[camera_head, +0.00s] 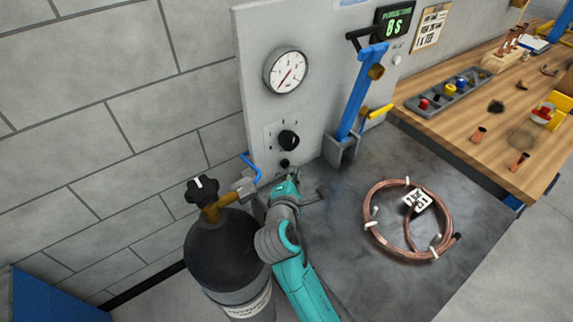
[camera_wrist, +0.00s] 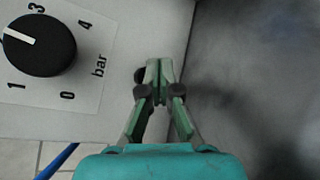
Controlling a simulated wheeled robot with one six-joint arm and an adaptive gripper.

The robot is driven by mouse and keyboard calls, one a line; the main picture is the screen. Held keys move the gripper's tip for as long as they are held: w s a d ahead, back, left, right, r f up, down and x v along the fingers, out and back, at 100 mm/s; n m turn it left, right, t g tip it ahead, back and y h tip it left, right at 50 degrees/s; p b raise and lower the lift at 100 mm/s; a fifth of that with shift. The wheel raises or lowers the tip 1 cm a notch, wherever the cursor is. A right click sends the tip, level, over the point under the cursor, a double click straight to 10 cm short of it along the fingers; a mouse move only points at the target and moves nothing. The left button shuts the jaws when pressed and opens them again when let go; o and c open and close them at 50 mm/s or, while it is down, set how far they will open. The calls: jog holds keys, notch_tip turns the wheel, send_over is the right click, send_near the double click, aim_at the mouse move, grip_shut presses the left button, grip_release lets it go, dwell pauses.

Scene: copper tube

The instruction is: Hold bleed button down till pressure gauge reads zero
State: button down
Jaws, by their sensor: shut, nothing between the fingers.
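The pressure gauge (camera_head: 286,72) is a round white dial on the grey panel. Its red needle slants between lower left and upper right; the numbers are too small to read. Below it is a black regulator knob (camera_head: 289,140), also in the wrist view (camera_wrist: 38,44) beside a bar scale. A small black button (camera_head: 284,163) sits low on the panel under the knob. In the wrist view its dark edge (camera_wrist: 139,75) shows beside my fingertips and is partly hidden by them. My gripper (camera_head: 293,175) is shut and empty, its tips (camera_wrist: 159,68) at the button; contact is unclear.
A black gas cylinder (camera_head: 222,250) with a valve and blue lever stands left of my arm. A copper coil (camera_head: 372,236) lies on the dark slab.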

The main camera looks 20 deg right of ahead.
jog(key=shift+s, duration=0.1)
jog(key=shift+s+d, duration=0.25)
jog(key=shift+s, duration=0.55)
jog(key=shift+s+d, duration=0.3)
jog(key=shift+s, duration=0.45)
jog(key=shift+s+d, duration=0.25)
jog(key=shift+s, duration=0.55)
